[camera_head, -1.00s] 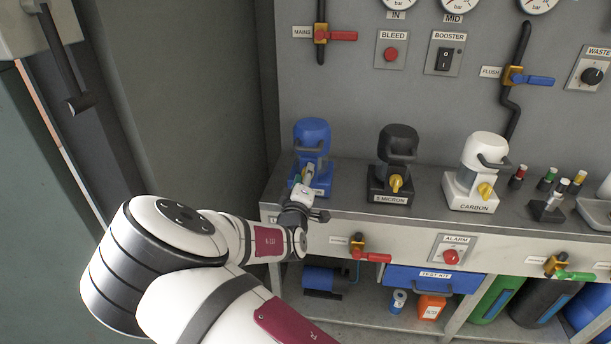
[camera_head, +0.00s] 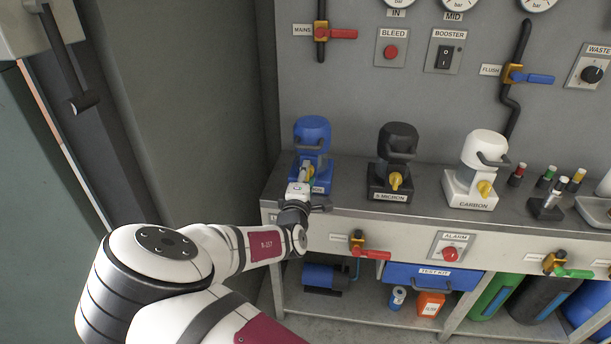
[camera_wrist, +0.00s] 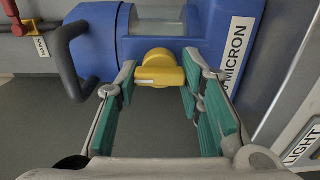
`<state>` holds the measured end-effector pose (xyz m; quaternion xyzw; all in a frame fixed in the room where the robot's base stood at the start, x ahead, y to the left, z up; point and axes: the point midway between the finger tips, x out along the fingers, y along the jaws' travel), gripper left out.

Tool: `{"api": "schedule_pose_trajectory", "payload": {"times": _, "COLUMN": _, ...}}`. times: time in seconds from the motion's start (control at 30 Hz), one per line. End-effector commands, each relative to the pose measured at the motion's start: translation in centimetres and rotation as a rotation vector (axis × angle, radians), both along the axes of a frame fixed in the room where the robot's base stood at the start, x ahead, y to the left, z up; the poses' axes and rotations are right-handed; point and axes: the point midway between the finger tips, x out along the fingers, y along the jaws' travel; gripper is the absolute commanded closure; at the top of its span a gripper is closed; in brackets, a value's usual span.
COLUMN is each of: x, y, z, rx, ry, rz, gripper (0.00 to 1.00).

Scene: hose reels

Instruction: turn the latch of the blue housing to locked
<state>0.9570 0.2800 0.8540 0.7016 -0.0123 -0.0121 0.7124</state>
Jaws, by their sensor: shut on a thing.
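The blue housing (camera_head: 312,138) stands at the left end of the bench, with a dark handle on it. In the wrist view the housing (camera_wrist: 205,22) fills the upper part, with its label reading "MICRON" at the right. Its yellow latch (camera_wrist: 160,68) sits on the front and lies roughly crosswise in that view. My gripper (camera_wrist: 158,80) has its green-padded fingers at both ends of the latch and is shut on it. In the head view my gripper (camera_head: 305,174) is at the housing's front and hides most of the latch.
A black housing (camera_head: 398,145) and a white housing (camera_head: 478,155), each with a yellow latch, stand to the right on the bench (camera_head: 425,210). A red-handled valve (camera_head: 372,254) is on the bench front below. A grey wall is close on the left.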

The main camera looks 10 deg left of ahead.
Motion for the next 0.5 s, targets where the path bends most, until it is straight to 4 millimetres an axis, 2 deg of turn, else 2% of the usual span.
{"api": "schedule_pose_trajectory", "payload": {"times": 0.23, "x": -0.05, "y": 0.06, "z": -0.12, "rx": -0.003, "ry": 0.002, "rz": 0.001, "gripper": 0.93}}
{"api": "schedule_pose_trajectory", "payload": {"times": 0.27, "x": -0.05, "y": 0.06, "z": -0.12, "rx": -0.003, "ry": 0.002, "rz": 0.002, "gripper": 0.61}}
{"api": "schedule_pose_trajectory", "payload": {"times": 0.33, "x": -0.05, "y": 0.05, "z": -0.12, "rx": -0.002, "ry": 0.002, "rz": 0.001, "gripper": 0.45}}
{"api": "schedule_pose_trajectory", "payload": {"times": 0.5, "x": -0.03, "y": 0.03, "z": -0.07, "rx": -0.001, "ry": 0.001, "rz": 0.001, "gripper": 0.44}}
